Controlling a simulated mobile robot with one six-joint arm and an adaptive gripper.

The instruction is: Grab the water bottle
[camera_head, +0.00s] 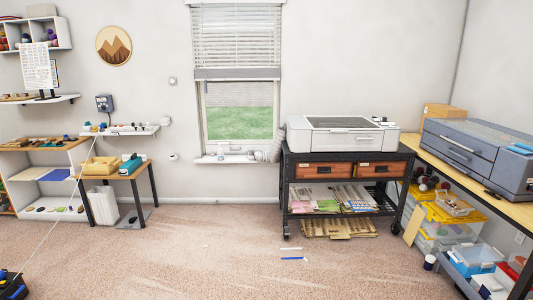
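I cannot make out a water bottle for sure. A small dark cylinder with a pale top (430,262) stands on the floor at the right, by the table with the bins; it is too small to tell if it is a bottle. Small pale items (221,156) stand on the windowsill, also too small to name. My gripper is not in view.
A black cart (287,185) carrying a white machine (342,136) stands right of the window. A wooden table (500,209) with a blue-grey machine (480,155) is at the right. A small desk (125,172) and shelves stand at the left. The carpet between is mostly clear, with a blue strip (293,259).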

